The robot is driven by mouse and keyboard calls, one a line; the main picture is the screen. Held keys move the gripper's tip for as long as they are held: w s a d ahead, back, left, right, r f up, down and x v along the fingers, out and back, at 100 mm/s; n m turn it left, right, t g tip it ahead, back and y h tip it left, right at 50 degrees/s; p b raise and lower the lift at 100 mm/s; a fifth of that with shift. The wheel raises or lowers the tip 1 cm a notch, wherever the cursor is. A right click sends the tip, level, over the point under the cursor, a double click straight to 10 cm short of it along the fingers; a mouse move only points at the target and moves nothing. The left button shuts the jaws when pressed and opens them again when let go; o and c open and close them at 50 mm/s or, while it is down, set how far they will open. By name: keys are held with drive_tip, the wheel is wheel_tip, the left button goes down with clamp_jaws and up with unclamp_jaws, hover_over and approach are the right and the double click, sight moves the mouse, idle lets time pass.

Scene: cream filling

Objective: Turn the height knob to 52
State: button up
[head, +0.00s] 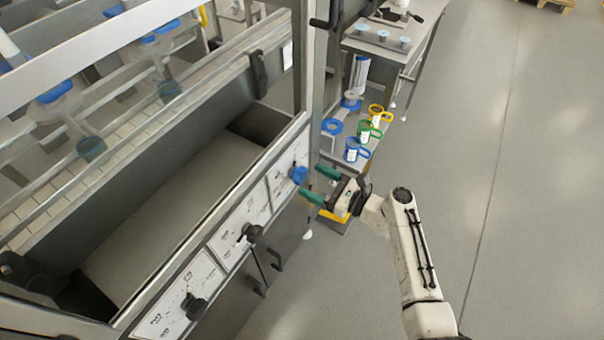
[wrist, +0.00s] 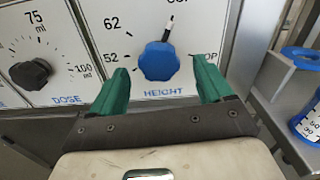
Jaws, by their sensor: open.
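The blue height knob (wrist: 158,61) sits on a white panel marked HEIGHT in the wrist view. It also shows on the machine's front in the head view (head: 298,174). A white-and-black pointer (wrist: 168,28) points up and slightly right from the knob. The 52 mark (wrist: 110,58) is left of the knob, 62 is at upper left, and a partly hidden label ending in "OP" is at right. My gripper (head: 319,185) is open, with its green fingers facing the panel and one on each side of the knob. No contact with the knob is visible.
A black DOSE knob (wrist: 30,73) is on the panel to the left, with another black knob (head: 194,306) farther along. Blue, green and yellow jugs (head: 376,130) stand on a low surface behind my gripper.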

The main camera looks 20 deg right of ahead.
sight(304, 177)
drive_tip(key=shift+x, duration=2.4)
drive_tip(key=shift+s+a, duration=0.1)
drive_tip(key=c, duration=1)
drive_tip(key=shift+o, duration=0.2)
